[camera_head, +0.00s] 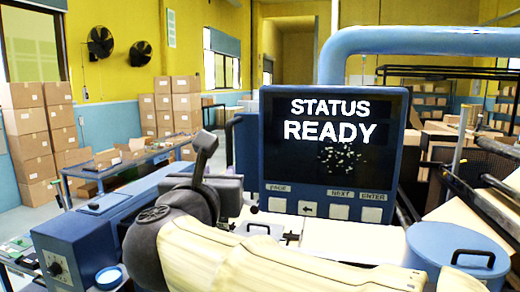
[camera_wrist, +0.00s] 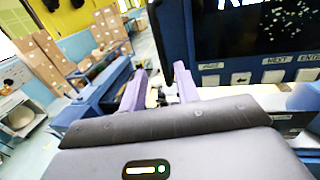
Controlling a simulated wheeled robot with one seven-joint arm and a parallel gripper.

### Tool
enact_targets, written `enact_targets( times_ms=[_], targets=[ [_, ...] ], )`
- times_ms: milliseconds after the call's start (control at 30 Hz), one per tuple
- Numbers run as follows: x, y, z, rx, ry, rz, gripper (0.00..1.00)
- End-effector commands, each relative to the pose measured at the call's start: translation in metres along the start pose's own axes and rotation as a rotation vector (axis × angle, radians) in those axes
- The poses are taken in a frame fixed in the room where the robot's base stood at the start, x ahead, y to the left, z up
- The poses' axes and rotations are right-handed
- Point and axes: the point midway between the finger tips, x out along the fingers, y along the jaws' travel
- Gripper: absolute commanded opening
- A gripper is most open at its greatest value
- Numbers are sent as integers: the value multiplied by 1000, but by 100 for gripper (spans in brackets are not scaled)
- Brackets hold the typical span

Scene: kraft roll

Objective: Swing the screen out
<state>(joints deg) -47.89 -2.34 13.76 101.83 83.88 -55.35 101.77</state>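The screen (camera_head: 335,148) is a dark panel in a blue housing, reading STATUS READY, with a row of buttons below. It faces the head camera. In the wrist view, its left edge and lower buttons show at the upper right (camera_wrist: 255,40). A dark handle (camera_head: 230,138) stands at the screen's left side. My gripper (camera_wrist: 160,88) is just left of the screen, its two purple fingers apart with a gap between them. A dark upright piece, perhaps the handle, shows close by the right finger; I cannot tell whether they touch.
A thick blue pipe (camera_head: 420,41) arches behind and above the screen. A blue machine bed (camera_head: 120,215) lies to the left and a blue round lid with a handle (camera_head: 455,250) at the lower right. Stacked cartons (camera_head: 28,135) stand far left. The aisle floor there looks clear.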

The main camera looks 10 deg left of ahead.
Motion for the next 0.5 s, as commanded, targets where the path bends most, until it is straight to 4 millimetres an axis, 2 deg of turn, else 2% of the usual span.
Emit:
enact_targets(
  times_ms=[33,500],
  targets=[
    [10,0,3,-3,3,-2,32],
    [93,0,4,-3,2,-1,32]
  ],
)
